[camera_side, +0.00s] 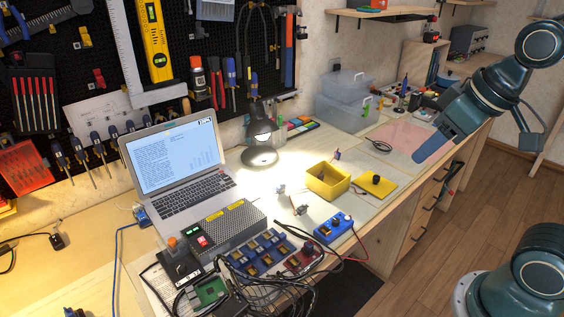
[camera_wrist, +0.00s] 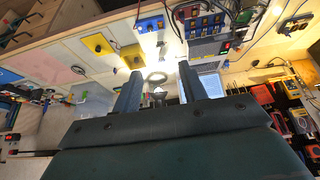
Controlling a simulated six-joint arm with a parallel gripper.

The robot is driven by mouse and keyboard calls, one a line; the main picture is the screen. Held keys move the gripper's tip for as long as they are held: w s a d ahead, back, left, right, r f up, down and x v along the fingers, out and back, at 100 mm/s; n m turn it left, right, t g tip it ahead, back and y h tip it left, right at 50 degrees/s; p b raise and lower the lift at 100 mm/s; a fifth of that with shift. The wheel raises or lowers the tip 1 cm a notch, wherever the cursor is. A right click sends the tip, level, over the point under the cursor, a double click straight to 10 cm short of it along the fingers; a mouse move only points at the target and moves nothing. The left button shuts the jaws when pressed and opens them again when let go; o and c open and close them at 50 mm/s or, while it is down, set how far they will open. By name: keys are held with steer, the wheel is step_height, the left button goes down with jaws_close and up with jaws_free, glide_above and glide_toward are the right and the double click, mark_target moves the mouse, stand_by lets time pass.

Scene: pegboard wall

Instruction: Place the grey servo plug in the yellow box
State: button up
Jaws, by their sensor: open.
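The yellow box (camera_side: 316,188) stands open on the bench in front of the lamp, and also shows in the wrist view (camera_wrist: 132,61). A small grey piece (camera_side: 281,189) lies just left of the box and may be the grey servo plug. Another small part with a dark and reddish end (camera_side: 299,209) lies in front of it, and a small dark-blue piece (camera_side: 337,155) shows behind the box. They are too small to identify surely. My gripper (camera_side: 432,148) is high at the right, well away from the box. In the wrist view its fingers (camera_wrist: 160,84) are apart with nothing held.
The yellow lid (camera_side: 384,190) with a black knob lies right of the box. A blue device (camera_side: 333,228), cables and a grey power unit (camera_side: 229,234) crowd the front. The desk lamp (camera_side: 260,156) and laptop (camera_side: 178,165) stand behind. A pink mat (camera_side: 400,138) lies towards the back right.

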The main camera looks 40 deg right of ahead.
steer(key=s, duration=0.2)
steer(key=s+f, duration=0.1)
steer(key=s, duration=0.1)
steer(key=shift+a+f, duration=0.1)
steer(key=shift+a, duration=0.15)
